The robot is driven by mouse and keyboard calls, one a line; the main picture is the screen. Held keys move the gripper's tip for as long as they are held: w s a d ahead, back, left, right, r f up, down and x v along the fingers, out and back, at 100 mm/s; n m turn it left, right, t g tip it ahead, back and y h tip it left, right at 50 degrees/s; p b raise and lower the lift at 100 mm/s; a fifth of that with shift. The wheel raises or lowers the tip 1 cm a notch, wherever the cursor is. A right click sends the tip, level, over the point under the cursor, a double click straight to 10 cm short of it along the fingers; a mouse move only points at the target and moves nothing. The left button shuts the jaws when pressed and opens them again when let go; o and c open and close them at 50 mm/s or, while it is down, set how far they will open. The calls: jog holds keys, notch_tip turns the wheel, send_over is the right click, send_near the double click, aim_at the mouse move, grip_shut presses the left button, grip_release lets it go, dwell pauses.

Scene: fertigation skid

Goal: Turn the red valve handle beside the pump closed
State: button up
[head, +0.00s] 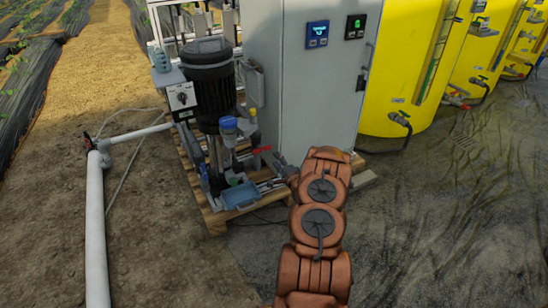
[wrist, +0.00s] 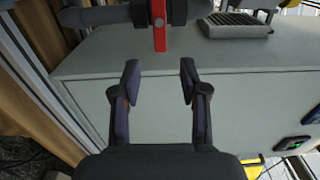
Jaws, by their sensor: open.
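The red valve handle (head: 262,150) is a short bar beside the black pump (head: 208,75), in front of the grey cabinet. In the wrist view the red handle (wrist: 160,32) hangs from a dark grey valve body (wrist: 125,15) at the top of the picture. My gripper (wrist: 159,76) is open and empty. Its two fingers point toward the handle, which lines up with the gap between them. The handle looks just beyond the fingertips, and no contact shows. In the head view my arm reaches toward the skid, and the fingers cannot be made out.
The grey cabinet (head: 305,95) stands close behind the handle. Pipe fittings and a blue part (head: 240,195) crowd the wooden pallet (head: 215,222). Yellow tanks (head: 405,70) stand at the right. A white pipe (head: 95,230) runs along the left. The wet ground at right is clear.

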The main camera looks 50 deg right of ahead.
jog(key=shift+v, duration=0.9)
